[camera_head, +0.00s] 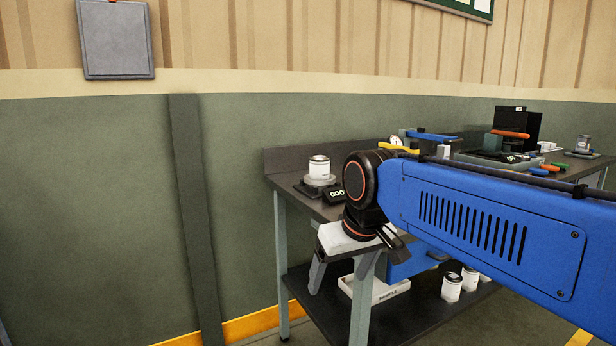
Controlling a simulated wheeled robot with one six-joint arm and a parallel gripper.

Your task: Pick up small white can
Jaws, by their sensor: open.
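A small white can (319,167) with a dark rim stands upright on a scale (318,185) at the left end of the workbench. More white cans (452,288) stand on the bench's lower shelf, partly hidden by my blue arm. My gripper (360,270) is open and points down at the bench's front edge, below and right of the can on the scale. Its fingers are apart and I see nothing held between them. It does not touch any can.
The workbench (285,197) runs along the wall to the right. Tools with coloured handles (511,134) and a black box (520,125) lie farther back. A white box (385,291) sits on the lower shelf.

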